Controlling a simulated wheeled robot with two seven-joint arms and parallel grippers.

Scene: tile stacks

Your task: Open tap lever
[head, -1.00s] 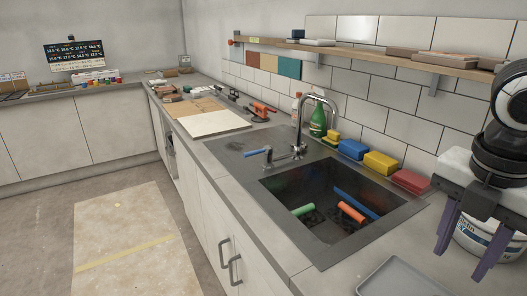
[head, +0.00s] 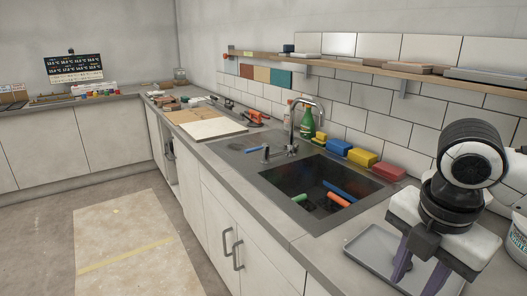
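The chrome tap (head: 293,128) stands upright on the far rim of the sink (head: 262,178), with a curved spout. Its lever (head: 252,150), with a small blue grip, sticks out to the left from the tap's base. My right gripper (head: 418,272) is at the lower right, well to the right of the tap and over the grey tray. Its two purple fingers point down, apart, with nothing visible between them. The fingertips are partly against the tray and hard to see. My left gripper is not in view.
Green, orange and blue rolls lie in the sink basin. Yellow, blue and red sponges (head: 361,157) line the wall behind it, with a green bottle (head: 307,122) behind the tap. A grey tray (head: 366,240) lies right of the sink. A shelf (head: 400,70) runs above. A white tub (head: 520,240) stands far right.

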